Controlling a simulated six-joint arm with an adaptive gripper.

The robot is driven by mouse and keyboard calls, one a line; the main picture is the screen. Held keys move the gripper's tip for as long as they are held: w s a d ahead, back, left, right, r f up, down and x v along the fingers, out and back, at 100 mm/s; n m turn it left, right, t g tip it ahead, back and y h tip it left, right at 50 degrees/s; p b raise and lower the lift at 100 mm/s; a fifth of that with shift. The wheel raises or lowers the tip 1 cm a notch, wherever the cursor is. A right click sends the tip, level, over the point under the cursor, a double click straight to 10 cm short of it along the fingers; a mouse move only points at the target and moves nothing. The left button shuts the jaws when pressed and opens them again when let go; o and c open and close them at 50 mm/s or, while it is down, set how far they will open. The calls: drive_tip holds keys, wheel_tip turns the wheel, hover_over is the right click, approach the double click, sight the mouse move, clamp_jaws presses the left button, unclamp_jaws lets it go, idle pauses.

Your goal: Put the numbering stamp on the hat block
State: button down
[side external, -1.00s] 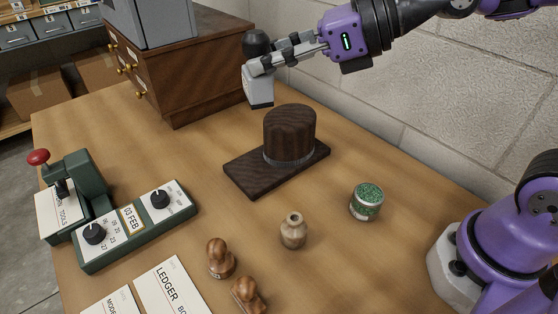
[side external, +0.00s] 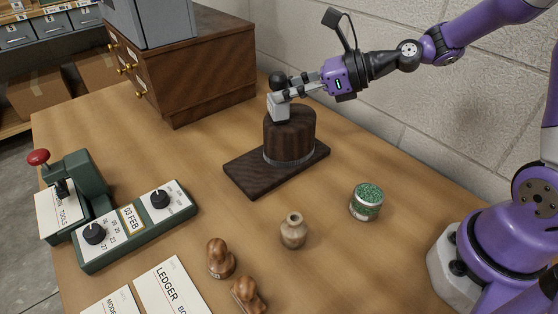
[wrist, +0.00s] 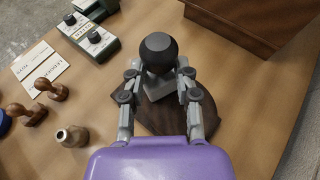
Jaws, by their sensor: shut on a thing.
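The numbering stamp has a black ball knob (side external: 278,81) and a grey body (side external: 278,108). My gripper (side external: 280,96) is shut on it and holds it upright at the top of the hat block. The hat block (side external: 290,140) is a dark wooden crown on a flat rectangular base. The stamp's underside is at the left part of the crown's top; I cannot tell whether it touches. In the wrist view the stamp's knob (wrist: 158,53) sits between my two fingers, and the stamp hides part of the hat block (wrist: 190,115).
A wooden drawer cabinet (side external: 190,80) stands behind to the left. A jar with green contents (side external: 366,202), a small bottle (side external: 293,231), two wooden-handled stamps (side external: 221,258) and a green date device (side external: 135,228) stand in front. The block wall (side external: 440,100) is behind.

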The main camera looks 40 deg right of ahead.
drive_tip(key=shift+f, duration=0.2)
drive_tip(key=c, duration=0.6)
unclamp_jaws()
